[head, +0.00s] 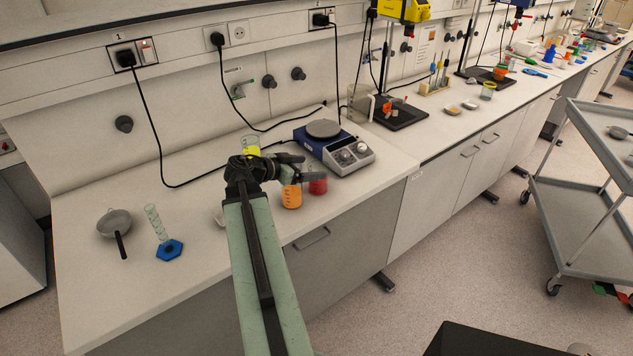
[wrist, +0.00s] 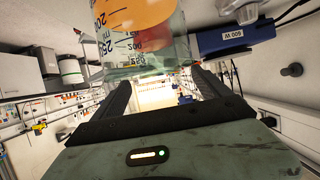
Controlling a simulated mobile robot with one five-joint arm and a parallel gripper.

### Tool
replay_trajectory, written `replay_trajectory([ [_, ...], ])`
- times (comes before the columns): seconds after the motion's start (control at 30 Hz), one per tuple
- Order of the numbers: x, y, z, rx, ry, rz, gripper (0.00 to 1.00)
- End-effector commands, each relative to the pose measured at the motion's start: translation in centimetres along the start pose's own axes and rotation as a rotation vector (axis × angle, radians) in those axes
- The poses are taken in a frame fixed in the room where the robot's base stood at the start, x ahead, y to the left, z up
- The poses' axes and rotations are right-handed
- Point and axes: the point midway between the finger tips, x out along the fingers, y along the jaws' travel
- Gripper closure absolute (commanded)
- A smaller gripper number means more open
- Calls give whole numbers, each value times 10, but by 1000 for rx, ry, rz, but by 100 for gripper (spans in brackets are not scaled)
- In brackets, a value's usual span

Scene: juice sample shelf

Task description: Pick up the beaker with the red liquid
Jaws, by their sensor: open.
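The beaker with red liquid (head: 318,186) stands on the bench in front of the hotplate, just right of a beaker with orange liquid (head: 291,197). My gripper (head: 300,168) is open, and its fingers overlap the upper parts of both beakers in the head view. I cannot tell its exact distance to the red one. In the wrist view, the beaker with orange liquid (wrist: 143,50) looms large and close beyond the open fingers (wrist: 160,92). Nothing is clearly held.
A hotplate (head: 345,155) stands right behind the beakers. A beaker with yellow liquid (head: 251,151) is behind my wrist. The bench's front edge is close to the beakers.

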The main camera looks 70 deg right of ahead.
Motion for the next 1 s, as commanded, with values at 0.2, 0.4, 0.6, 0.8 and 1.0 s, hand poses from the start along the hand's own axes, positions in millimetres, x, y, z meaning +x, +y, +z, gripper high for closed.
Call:
replay_trajectory([
  [0.2,36,-1,8,0,-1,1,14],
  [0.4,47,-1,4,-1,-1,-2,14],
  [0.6,46,-1,4,-2,-1,-3,41],
  [0.8,46,-1,4,-2,0,-3,93],
  [1.0,46,-1,4,-2,0,-3,92],
])
